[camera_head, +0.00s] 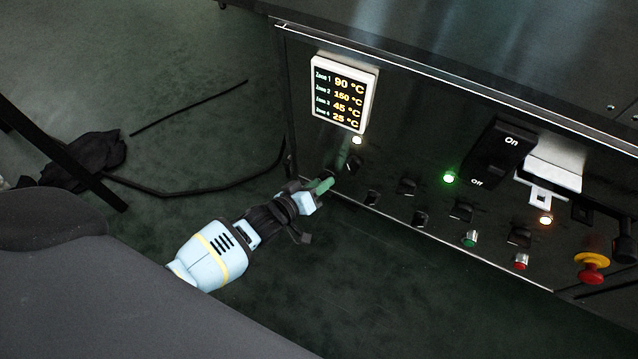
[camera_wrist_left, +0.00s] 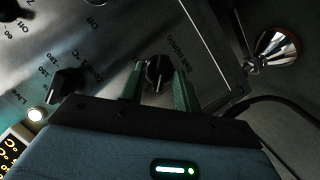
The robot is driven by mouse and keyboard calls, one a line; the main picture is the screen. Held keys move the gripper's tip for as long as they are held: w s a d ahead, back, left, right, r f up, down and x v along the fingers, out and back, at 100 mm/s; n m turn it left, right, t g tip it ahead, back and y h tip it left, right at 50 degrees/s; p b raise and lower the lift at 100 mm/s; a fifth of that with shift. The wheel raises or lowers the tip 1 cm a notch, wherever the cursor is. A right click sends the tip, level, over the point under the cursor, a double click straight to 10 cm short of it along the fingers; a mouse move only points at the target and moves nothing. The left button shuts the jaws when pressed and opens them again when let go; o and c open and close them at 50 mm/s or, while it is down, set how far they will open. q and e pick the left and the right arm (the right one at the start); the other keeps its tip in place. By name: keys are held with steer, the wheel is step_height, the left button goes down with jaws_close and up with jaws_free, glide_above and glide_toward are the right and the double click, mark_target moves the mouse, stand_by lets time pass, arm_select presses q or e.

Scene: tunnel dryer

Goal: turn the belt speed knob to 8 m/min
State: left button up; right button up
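The belt speed knob (camera_wrist_left: 158,72) is a dark round knob with a light pointer mark, near a corner of the panel in the left wrist view. A partly readable "m/min" label is beside it. My left gripper (camera_wrist_left: 158,88) has its two green fingers apart, one on each side of this knob; I cannot tell whether they touch it. In the head view the left gripper (camera_head: 323,186) is at the lower left of the dark control panel (camera_head: 400,125), and the knob is mostly hidden there. The knob's exact setting is not readable. My right gripper is not in view.
A zone temperature display (camera_head: 343,94) and a black zone knob (camera_wrist_left: 68,84) are close by. Several other knobs, an on/off switch (camera_head: 497,153) and a red emergency button (camera_head: 592,266) are to the right. Open floor (camera_head: 190,120) is left of the panel.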

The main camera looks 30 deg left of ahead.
arm_select(q)
steer(key=c, duration=0.5)
steer(key=m+p, duration=0.1)
steer(key=m+y+p, duration=0.1)
steer(key=p, duration=0.1)
steer(key=shift+d+r+y, duration=0.15)
steer(key=shift+d+y, duration=0.05)
steer(key=shift+y, duration=0.1)
steer(key=shift+m, duration=0.5)
jaws_close()
steer(key=o, duration=0.6)
jaws_free()
steer(key=shift+w+r, duration=0.1)
